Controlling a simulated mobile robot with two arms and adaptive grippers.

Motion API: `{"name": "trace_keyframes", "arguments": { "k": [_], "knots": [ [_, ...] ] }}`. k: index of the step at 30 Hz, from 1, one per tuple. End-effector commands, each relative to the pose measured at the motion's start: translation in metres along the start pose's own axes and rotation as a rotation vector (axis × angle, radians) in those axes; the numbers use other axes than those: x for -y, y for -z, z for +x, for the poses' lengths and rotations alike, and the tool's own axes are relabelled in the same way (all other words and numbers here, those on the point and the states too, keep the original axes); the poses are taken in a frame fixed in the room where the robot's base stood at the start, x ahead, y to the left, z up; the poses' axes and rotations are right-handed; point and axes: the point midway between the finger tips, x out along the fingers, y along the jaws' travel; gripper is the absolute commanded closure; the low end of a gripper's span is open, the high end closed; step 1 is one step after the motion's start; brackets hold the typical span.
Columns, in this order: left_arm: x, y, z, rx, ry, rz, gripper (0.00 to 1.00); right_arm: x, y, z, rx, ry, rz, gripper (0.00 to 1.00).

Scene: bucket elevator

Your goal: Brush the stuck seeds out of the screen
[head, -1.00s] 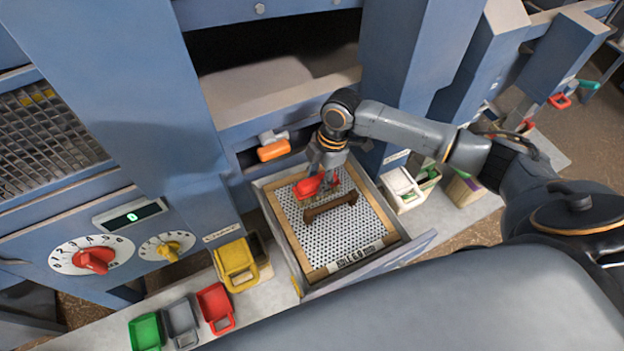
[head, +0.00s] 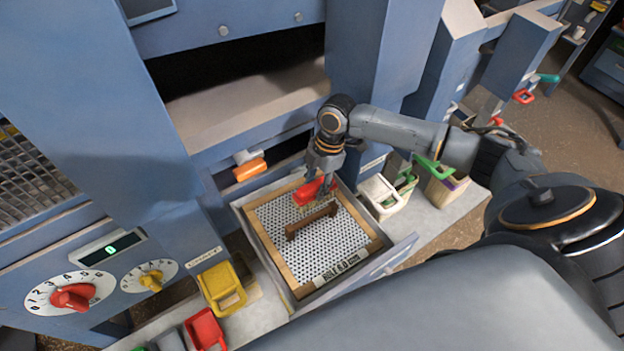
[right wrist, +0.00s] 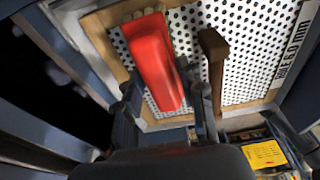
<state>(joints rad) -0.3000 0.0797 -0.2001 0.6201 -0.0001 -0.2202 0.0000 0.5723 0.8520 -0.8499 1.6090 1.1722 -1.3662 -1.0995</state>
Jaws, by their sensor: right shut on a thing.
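The screen (head: 290,250) is a white perforated plate in a light wooden frame, lying in a pulled-out drawer. A brown bar (head: 312,221) stands across it, also seen in the right wrist view (right wrist: 213,72). My right gripper (head: 327,188) is over the screen's far right part, pointing down. It is shut on a red brush (head: 306,190), whose red body fills the middle of the right wrist view (right wrist: 156,62). The bristles are mostly hidden, so contact with the plate cannot be told. Stuck seeds cannot be made out among the dark holes. My left gripper is not in view.
An orange handle (head: 250,169) sticks out behind the drawer, under a dark opening. A yellow bin (head: 222,288) and a red bin (head: 205,330) stand left of the drawer. A white bin (head: 380,196) stands close on its right. Blue machine columns flank the space.

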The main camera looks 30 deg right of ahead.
Motion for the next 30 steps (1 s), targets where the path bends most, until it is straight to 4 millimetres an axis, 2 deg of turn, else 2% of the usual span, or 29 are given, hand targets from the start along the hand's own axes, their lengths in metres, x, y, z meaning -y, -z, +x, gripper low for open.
{"name": "trace_keyframes", "arguments": {
  "k": [9, 14, 20, 30],
  "knots": [
    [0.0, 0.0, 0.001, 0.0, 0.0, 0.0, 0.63, 0.003, -0.029, -0.003, 0.007, 0.007, 0.005, 0.86],
    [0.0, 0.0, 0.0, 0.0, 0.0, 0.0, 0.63, 0.003, -0.033, -0.006, 0.007, 0.007, 0.003, 0.86],
    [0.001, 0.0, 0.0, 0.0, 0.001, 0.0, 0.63, 0.002, -0.027, -0.005, 0.008, 0.005, 0.002, 0.86],
    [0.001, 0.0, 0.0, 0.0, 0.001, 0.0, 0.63, 0.001, 0.002, -0.002, 0.004, 0.003, 0.0, 0.86]
  ]
}}
